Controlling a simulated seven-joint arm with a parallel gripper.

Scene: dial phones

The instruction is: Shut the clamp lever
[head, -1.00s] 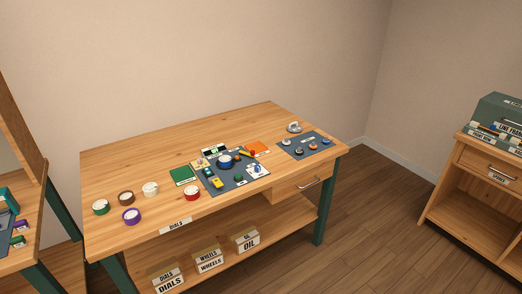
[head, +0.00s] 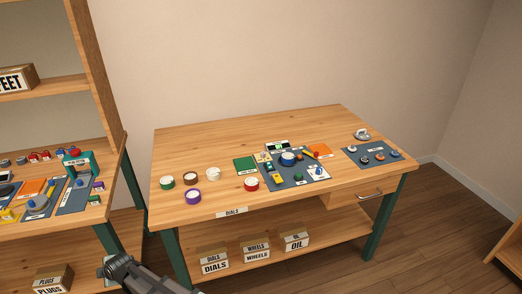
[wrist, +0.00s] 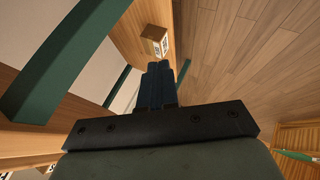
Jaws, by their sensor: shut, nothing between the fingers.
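In the head view, a blue-grey mat (head: 290,181) on the wooden table bears several small devices, too small to read well. A yellow-orange lever (head: 309,154) with a red end lies at the mat's back right; I cannot tell for sure that it is the clamp lever, or whether it is open. A blue round device (head: 288,159) sits just left of it. In the wrist view, my gripper (wrist: 160,70) is shut and empty, with its fingers together. It is away from the mat and touches nothing I can see.
A shelf unit (head: 112,95) with a crowded worktop stands at left. Labelled boxes (head: 256,252) sit on the lower shelf. The table's back left is bare.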

